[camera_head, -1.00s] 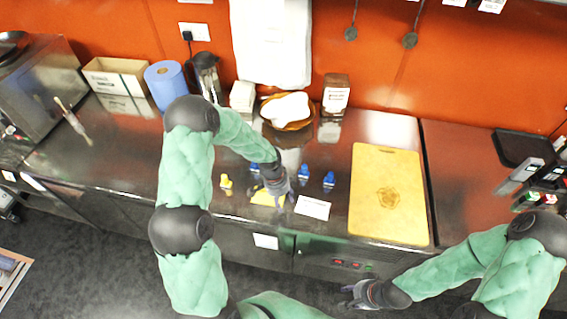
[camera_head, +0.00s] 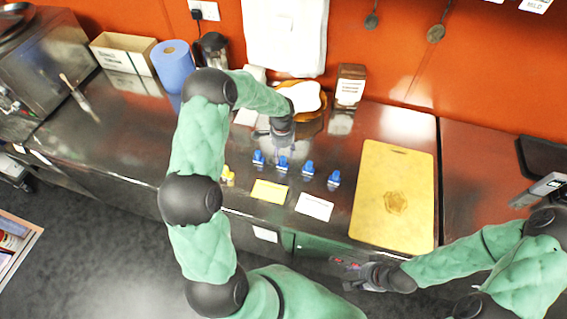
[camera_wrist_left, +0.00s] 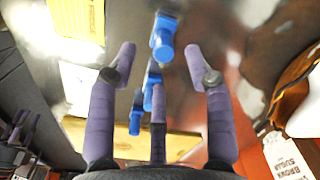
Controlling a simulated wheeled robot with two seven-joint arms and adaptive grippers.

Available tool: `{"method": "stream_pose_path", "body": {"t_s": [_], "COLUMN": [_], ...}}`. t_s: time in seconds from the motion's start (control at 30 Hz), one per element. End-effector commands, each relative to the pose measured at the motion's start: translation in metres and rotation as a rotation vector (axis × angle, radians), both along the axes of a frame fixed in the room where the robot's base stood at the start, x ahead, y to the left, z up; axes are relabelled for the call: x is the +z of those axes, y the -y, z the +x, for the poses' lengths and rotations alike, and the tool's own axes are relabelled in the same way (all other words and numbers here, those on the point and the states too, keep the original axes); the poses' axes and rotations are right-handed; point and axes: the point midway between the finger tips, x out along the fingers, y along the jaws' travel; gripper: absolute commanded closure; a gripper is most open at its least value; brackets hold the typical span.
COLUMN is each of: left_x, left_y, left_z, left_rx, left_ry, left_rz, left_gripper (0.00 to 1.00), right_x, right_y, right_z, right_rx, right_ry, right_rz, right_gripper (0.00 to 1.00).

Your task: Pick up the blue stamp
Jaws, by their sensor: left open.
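Several blue stamps stand in a row on the steel counter: the leftmost (camera_head: 258,157), a second (camera_head: 282,163), a third (camera_head: 308,168) and the rightmost (camera_head: 334,178). My left gripper (camera_head: 283,146) is over the row's back side, near the second stamp. In the left wrist view my open, empty left gripper (camera_wrist_left: 159,52) has its fingers spread, with a blue stamp (camera_wrist_left: 162,40) seen between the fingertips and others (camera_wrist_left: 136,115) beyond. A yellow stamp (camera_head: 228,176) is left of the row, partly hidden by my arm. My right gripper (camera_head: 358,278) hangs before the counter; its jaws are unclear.
A yellow card (camera_head: 270,191) and a white card (camera_head: 314,206) lie in front of the stamps. A yellow cutting board (camera_head: 394,205) is to the right.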

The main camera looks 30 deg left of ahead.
Motion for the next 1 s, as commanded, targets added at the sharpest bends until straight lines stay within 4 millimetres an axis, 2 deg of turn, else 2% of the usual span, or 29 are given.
{"method": "stream_pose_path", "body": {"t_s": [0.4,0.7,0.73,0.9,1.0], "left_x": [-0.047,-0.052,-0.052,-0.052,-0.052], "left_y": [0.0,0.0,0.0,0.0,0.0], "left_z": [0.007,0.007,0.007,0.007,0.007], "left_rx": [0.001,0.0,0.0,0.0,0.0], "left_ry": [0.0,0.001,0.001,0.001,0.001], "left_rz": [0.0,-0.001,-0.001,0.0,0.0], "left_gripper": [0.48,0.48,0.51,0.99,1.0], "right_x": [0.003,0.003,0.003,0.003,0.003], "right_y": [0.0,0.0,0.0,0.0,0.0], "right_z": [0.0,0.0,0.0,0.0,0.0], "right_rx": [0.0,0.0,0.0,0.0,0.0], "right_ry": [0.0,0.0,0.0,0.0,0.0], "right_rz": [0.0,0.0,0.0,0.0,0.0], "right_gripper": [0.6,0.6,0.6,0.6,0.6]}}
